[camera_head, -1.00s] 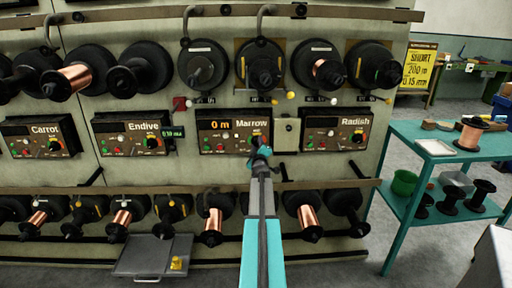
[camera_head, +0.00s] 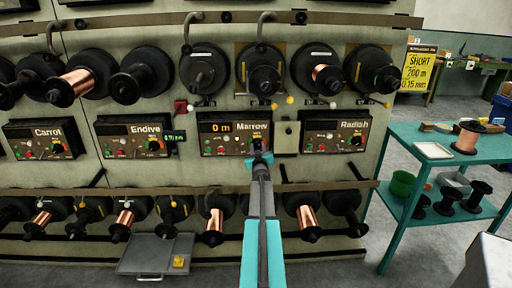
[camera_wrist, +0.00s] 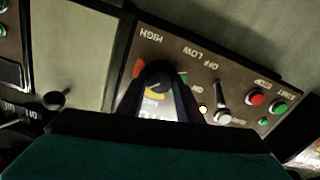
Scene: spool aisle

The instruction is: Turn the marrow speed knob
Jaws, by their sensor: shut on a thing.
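The Marrow panel (camera_head: 220,149) is on the rack face in the middle of the head view, and its display reads 0 m. My gripper (camera_head: 260,147) reaches the panel's right part and covers the knob there. In the wrist view the panel is upside down, with HIGH, LOW and OFF lettering. The dark round speed knob (camera_wrist: 158,72) sits between the tips of my gripper (camera_wrist: 160,84), which is shut on it. Red, yellow and green scale colours show around the knob. The exact pointer direction is hard to read.
In the wrist view a metal toggle switch (camera_wrist: 222,100), a red button (camera_wrist: 257,97) and a green button (camera_wrist: 281,107) are close to the knob. The Endive panel (camera_head: 133,146) and Radish panel (camera_head: 333,143) flank the Marrow one. A teal table (camera_head: 408,144) stands at right.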

